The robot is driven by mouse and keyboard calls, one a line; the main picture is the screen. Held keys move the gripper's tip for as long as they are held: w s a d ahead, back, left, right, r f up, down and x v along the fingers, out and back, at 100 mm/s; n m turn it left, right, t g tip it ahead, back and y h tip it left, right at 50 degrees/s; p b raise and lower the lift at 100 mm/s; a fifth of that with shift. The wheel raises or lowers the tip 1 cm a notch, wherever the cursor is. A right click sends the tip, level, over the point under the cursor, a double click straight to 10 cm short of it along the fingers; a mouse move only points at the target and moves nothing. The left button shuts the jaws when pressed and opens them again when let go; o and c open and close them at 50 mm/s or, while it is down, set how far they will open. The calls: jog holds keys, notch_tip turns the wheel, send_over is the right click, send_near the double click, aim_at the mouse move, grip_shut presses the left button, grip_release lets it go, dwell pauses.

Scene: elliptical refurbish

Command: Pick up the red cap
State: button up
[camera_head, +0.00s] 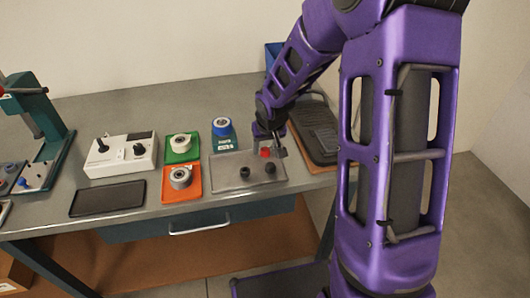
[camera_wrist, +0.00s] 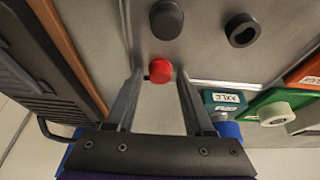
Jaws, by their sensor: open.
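The red cap (camera_head: 265,152) is small and round and sits on the grey metal plate (camera_head: 222,184) on the bench. It also shows in the wrist view (camera_wrist: 160,70), just beyond and between my fingertips. My gripper (camera_wrist: 158,75) is open, with one finger on each side of the cap and a gap on both sides. In the head view my gripper (camera_head: 268,145) is at the plate's back right, partly hiding the cap. I cannot tell how high the fingertips are above the plate.
Two dark knobs (camera_head: 244,172) (camera_head: 270,168) stand on the plate near the cap. A black ribbed tray (camera_head: 318,130) lies to the right. A white control box (camera_head: 105,158) and a dark flat pad (camera_head: 108,198) are farther left.

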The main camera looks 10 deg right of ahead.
grip_shut()
jog(key=shift+r, duration=0.2)
